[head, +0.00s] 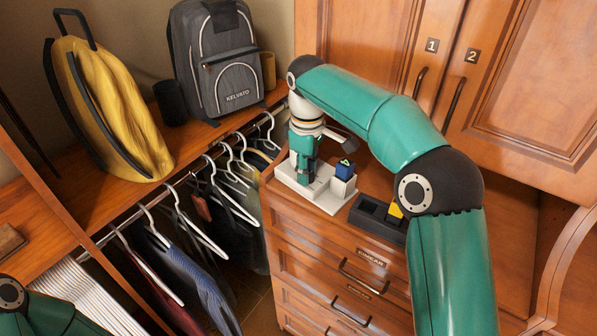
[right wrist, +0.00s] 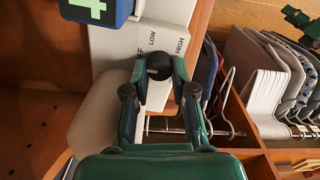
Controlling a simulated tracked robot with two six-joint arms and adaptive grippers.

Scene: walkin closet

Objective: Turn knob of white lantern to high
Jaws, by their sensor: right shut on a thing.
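The white lantern's base (head: 322,196) stands on the wooden drawer cabinet in the head view; my right arm and gripper cover part of it. In the right wrist view, its white panel (right wrist: 112,48) reads LOW and HIGH, with another label partly hidden. A dark round knob (right wrist: 157,62) sits below the labels. My right gripper (right wrist: 159,74) is shut on this knob, with a finger on each side; it points down at the base in the head view (head: 304,168). I cannot tell which label the knob points to. My left gripper is out of view.
A blue box with a green mark (head: 345,169) is at the base's right side. A black tray (head: 375,218) with something yellow lies farther right. Cabinet doors (head: 395,40) rise behind. Hanging clothes (head: 205,245) fill the left, below a shelf with a grey backpack (head: 225,70) and yellow bag (head: 110,105).

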